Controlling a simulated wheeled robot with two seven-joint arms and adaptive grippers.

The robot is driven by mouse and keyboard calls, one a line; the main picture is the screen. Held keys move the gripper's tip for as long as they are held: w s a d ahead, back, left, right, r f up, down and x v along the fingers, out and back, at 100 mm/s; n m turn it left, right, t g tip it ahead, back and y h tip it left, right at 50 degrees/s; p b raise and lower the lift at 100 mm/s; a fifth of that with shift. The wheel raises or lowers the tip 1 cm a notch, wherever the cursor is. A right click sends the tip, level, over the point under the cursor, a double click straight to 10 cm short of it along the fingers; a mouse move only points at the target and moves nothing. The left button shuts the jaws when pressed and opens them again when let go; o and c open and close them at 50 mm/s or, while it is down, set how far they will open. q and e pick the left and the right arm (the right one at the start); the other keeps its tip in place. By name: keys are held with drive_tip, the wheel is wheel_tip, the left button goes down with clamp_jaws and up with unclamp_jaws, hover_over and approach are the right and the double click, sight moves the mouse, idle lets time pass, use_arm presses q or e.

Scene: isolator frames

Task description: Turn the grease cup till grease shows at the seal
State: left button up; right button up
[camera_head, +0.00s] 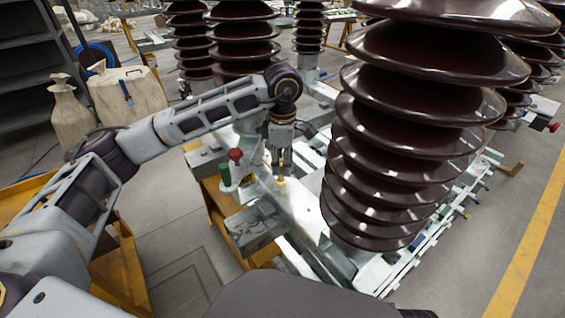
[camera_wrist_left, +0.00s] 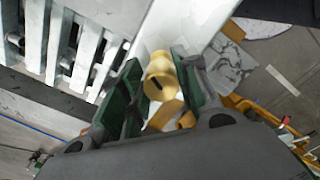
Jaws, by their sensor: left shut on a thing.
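The grease cup (camera_wrist_left: 160,84) is a small yellow brass piece with a dark slot or mark on it, seen in the left wrist view between green-padded fingers. My left gripper (camera_wrist_left: 158,90) is shut on it. In the head view my left gripper (camera_head: 281,172) points down at the pale metal frame, with a bit of the brass cup (camera_head: 281,181) showing below its fingertips. The fingers hide part of the cup. I cannot make out the seal or any grease. My right gripper is not in view.
A large brown ribbed insulator (camera_head: 400,140) rises close to the right of the gripper. Tan sacks (camera_head: 126,95) and a dark shelf (camera_head: 30,65) are at the back left. Grey floor is open at right.

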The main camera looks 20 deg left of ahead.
sight(282, 162)
use_arm(q)
drive_tip(key=o, duration=1)
drive_tip(key=shift+r, duration=0.1)
wheel_tip(282, 162, up, 12)
idle(0.5)
drive_tip(key=shift+s+a, duration=0.1)
idle(0.4)
